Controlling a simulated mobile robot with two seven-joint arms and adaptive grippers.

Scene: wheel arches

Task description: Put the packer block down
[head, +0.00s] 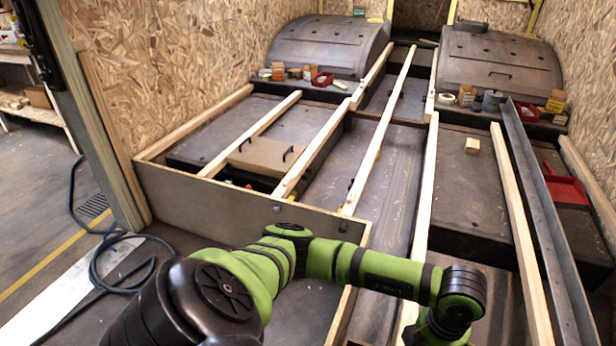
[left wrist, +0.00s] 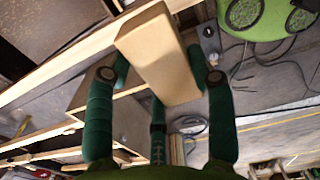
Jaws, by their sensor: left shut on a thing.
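My left gripper (left wrist: 160,78) is shut on a pale wooden packer block (left wrist: 158,45) in the left wrist view. The block sits between the dark green fingers, and its long face is turned toward the camera. In the head view my left arm reaches across the bottom toward the right. Its hand and the held block are hidden below the frame edge there. A small pale wooden block (head: 472,145) lies on the dark floor panel between the timber rails at the right. My right gripper is in neither view.
Long timber rails (head: 378,138) run along the floor frame. Bare panel surrounds the small block.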

